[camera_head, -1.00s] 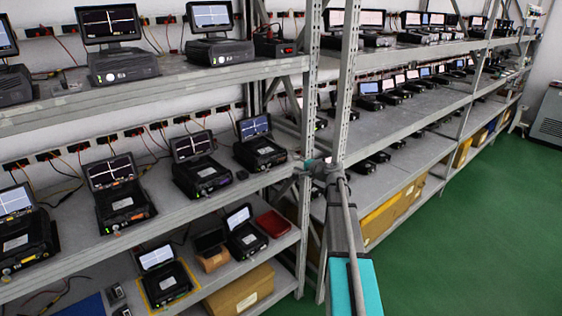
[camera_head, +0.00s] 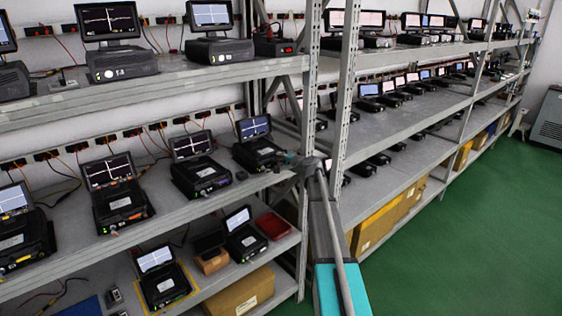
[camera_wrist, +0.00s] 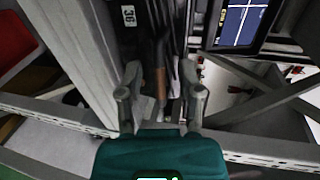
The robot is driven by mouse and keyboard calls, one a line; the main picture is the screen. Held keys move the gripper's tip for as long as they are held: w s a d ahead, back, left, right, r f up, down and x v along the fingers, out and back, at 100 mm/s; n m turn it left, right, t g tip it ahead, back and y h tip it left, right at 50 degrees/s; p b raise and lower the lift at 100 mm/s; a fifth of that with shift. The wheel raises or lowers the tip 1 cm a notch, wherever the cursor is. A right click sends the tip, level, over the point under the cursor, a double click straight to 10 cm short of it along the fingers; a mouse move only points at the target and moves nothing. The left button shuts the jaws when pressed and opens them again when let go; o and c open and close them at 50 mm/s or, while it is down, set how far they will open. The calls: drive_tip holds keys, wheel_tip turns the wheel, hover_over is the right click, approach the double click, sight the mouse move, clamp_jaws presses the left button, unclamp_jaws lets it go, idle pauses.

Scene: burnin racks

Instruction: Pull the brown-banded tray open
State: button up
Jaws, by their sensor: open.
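The device (camera_head: 258,150) with a lit screen stands at the right end of the middle shelf, beside the upright. In the wrist view, a dark device body (camera_wrist: 172,30) with its screen (camera_wrist: 240,22) fills the top. A brown band (camera_wrist: 160,82) shows on its dark front, between the fingers. I cannot tell how far the tray is out. My gripper (camera_wrist: 160,95) is open, one finger on each side of the band; contact is not clear. In the head view my gripper (camera_head: 287,160) is small at the shelf's front edge, just right of the device.
A metal upright (camera_head: 307,110) stands close to my gripper. More devices, such as one with a purple mark (camera_head: 200,175), stand left on the same shelf. Green floor (camera_head: 460,240) is clear at right.

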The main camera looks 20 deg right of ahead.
clamp_jaws()
idle(0.3)
